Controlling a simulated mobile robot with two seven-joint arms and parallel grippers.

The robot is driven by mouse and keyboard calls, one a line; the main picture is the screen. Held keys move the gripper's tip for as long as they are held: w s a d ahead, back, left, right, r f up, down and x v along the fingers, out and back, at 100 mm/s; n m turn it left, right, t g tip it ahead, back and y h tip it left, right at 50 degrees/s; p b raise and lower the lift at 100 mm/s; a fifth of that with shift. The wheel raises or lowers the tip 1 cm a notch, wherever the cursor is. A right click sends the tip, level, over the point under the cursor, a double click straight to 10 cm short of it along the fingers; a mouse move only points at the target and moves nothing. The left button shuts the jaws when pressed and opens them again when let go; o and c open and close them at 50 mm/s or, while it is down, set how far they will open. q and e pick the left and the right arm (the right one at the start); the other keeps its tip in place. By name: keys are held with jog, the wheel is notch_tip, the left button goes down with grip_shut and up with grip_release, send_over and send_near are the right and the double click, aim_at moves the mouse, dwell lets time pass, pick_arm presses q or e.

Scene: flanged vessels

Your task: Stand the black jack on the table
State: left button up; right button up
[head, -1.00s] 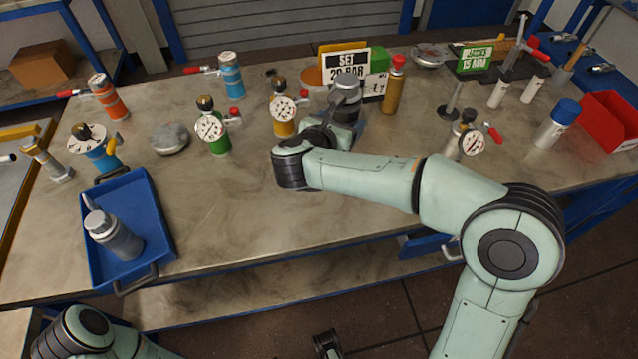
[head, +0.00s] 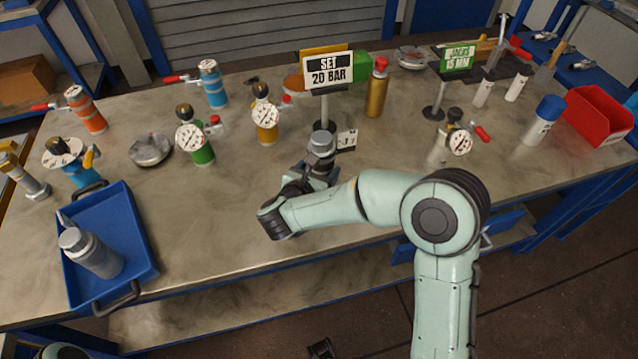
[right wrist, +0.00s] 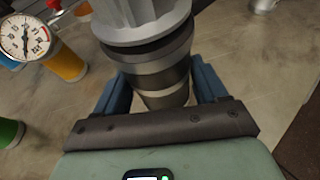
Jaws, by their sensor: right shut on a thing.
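The black jack, a dark cylinder with a grey flanged top (head: 321,146), is in my right gripper (head: 312,180). In the right wrist view the jack (right wrist: 162,72) stands between the two blue fingers of the gripper (right wrist: 162,95), which is shut on it. The jack looks about upright over the front middle of the table (head: 225,225). Whether its base touches the tabletop is hidden by the gripper. A dark piece at the bottom edge of the head view may be my left gripper (head: 322,349); its jaws cannot be made out.
The SET 20 BAR sign (head: 328,72) stands behind the jack. A yellow gauge vessel (head: 265,128) and a green one (head: 197,150) stand to the left. A blue tray (head: 145,250) holds a grey bottle. Right of the jack is another gauge vessel (head: 440,150). The front middle tabletop is clear.

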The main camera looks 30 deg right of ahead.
jog(key=shift+f, duration=2.5)
jog(key=shift+b, duration=0.3)
jog(key=shift+f, duration=0.15)
jog(key=o, duration=1.7)
jog(key=v, duration=1.2)
jog(key=shift+b, duration=0.3)
